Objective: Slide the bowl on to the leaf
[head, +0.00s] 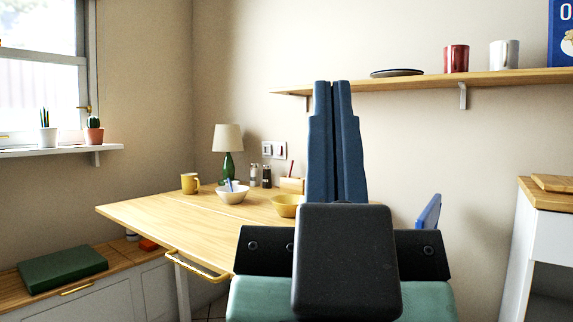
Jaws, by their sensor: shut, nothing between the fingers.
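A white bowl (233,195) with a blue thing sticking up in it stands on the wooden table. A yellow bowl (285,206) stands to its right, partly hidden by my gripper. The pictures do not show which bowl the task means. A seam runs across the table top, and the section on its near left side (150,217) looks like the leaf; it is raised level and bare. My gripper (333,84) points up in front of the table, its two blue fingers shut together and empty. It appears apart from both bowls and hides the table's right part.
A bar handle (197,265) runs below the near edge. A wall shelf (430,82) spans the upper right.

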